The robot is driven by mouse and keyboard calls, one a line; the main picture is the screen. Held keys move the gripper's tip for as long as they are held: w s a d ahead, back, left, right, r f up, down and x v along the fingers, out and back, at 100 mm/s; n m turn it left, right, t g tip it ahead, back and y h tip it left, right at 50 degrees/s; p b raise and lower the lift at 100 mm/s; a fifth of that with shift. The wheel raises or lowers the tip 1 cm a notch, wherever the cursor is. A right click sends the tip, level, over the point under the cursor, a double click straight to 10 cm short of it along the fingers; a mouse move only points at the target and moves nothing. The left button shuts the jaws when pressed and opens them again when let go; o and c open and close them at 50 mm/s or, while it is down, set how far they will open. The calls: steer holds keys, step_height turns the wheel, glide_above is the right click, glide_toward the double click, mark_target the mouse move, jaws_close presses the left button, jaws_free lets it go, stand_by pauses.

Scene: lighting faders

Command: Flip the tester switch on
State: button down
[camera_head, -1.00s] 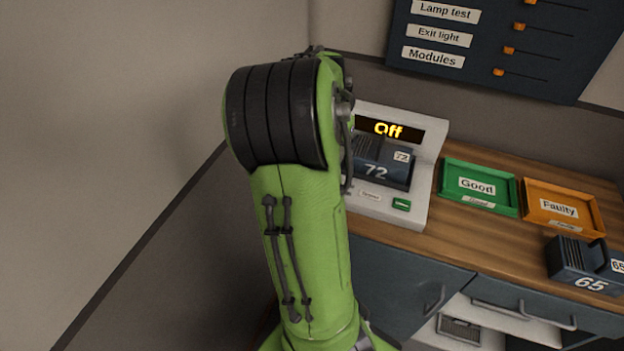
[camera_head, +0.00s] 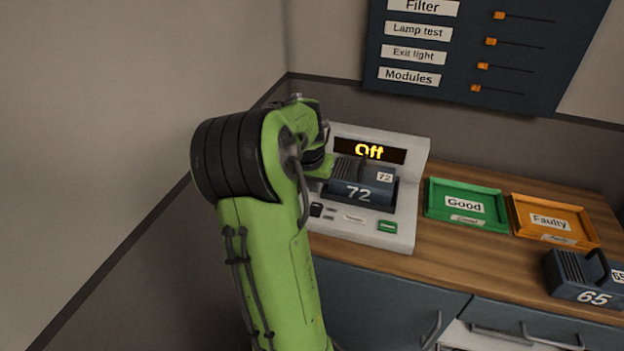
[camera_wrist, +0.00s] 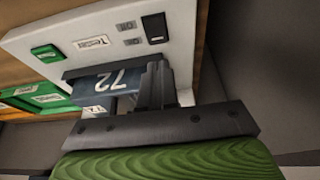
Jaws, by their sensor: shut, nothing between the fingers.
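A dark blue module marked 72 (camera_head: 358,190) sits in the tester's bay. My gripper (camera_wrist: 158,68) is shut and empty in the wrist view, over the tester beside the module, with its fingertips apart from the switch in the picture. In the head view my arm hides the fingertips.
A green button (camera_head: 387,227) is on the tester's front. A green Good tray (camera_head: 432,210) and an orange Faulty tray (camera_head: 594,240) stand to the right. Module 65 (camera_head: 580,277) is at the bench front. A fader panel (camera_head: 535,95) hangs above. Walls close in behind and left.

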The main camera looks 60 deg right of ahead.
mark_target(316, 205)
steer(key=x, duration=0.2)
steer(key=b+x, duration=0.1)
steer(key=x, duration=0.3)
steer(key=shift+s+a+f+b, duration=0.1)
steer(key=shift+a+f+b, duration=0.05)
steer(key=shift+a+b, duration=0.25)
steer(key=shift+f, duration=0.15)
steer(key=shift+a, duration=0.1)
steer(key=shift+a+f, duration=0.1)
steer(key=shift+a, duration=0.05)
steer(key=shift+s+a, duration=0.1)
steer(key=shift+a, duration=0.5)
